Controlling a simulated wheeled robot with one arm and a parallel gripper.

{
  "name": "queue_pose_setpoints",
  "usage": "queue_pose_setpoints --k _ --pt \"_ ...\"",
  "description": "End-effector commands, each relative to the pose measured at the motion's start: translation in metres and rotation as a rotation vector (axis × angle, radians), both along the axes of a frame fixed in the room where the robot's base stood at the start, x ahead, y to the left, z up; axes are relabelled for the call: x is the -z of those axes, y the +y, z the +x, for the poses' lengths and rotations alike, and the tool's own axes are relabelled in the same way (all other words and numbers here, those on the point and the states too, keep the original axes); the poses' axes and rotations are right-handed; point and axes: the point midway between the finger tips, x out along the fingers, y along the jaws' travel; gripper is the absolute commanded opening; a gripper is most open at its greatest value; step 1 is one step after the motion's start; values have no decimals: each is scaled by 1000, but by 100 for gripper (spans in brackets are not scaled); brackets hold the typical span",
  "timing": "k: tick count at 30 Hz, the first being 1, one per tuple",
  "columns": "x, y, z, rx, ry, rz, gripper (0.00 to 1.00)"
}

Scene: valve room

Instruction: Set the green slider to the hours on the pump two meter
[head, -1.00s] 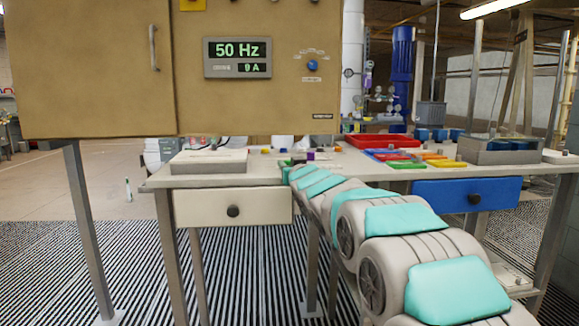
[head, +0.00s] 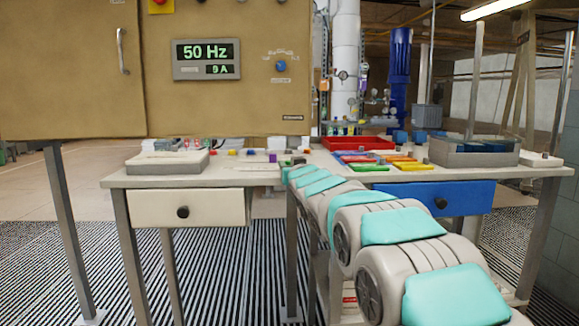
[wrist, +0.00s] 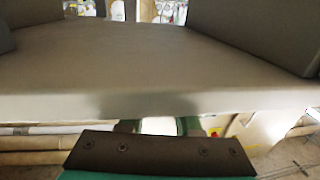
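In the head view a meter with a green display (head: 206,60) on the tan cabinet reads 50 Hz, with a smaller current reading below; I cannot tell which pump it belongs to. I cannot make out a green slider for certain; small coloured pieces (head: 250,153) lie on the worktable behind the end of my arm. My arm reaches forward over the table, and its far end hides my gripper's fingers. The wrist view shows large grey and dark surfaces very close up, and I cannot tell whether the gripper is open or shut.
The worktable (head: 118,180) has a white drawer (head: 215,207) and a blue drawer (head: 410,196), both shut. A white box (head: 167,163), a red tray (head: 345,143), coloured plates (head: 368,168) and a grey bin (head: 440,153) stand on it. The tan cabinet (head: 230,105) overhangs the left.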

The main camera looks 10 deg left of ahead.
Motion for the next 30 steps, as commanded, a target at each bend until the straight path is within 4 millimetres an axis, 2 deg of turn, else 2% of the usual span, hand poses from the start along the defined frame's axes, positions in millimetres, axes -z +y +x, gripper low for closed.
queue_pose_setpoints --k 1,7,8,20,30 --pt "-1 0 0 0 -2 1 38" --pt "0 0 0 0 0 0 60" --pt "0 0 0 0 0 0 61" --pt "0 -2 -4 0 0 0 61" --pt "1 -16 -35 1 1 -1 61"
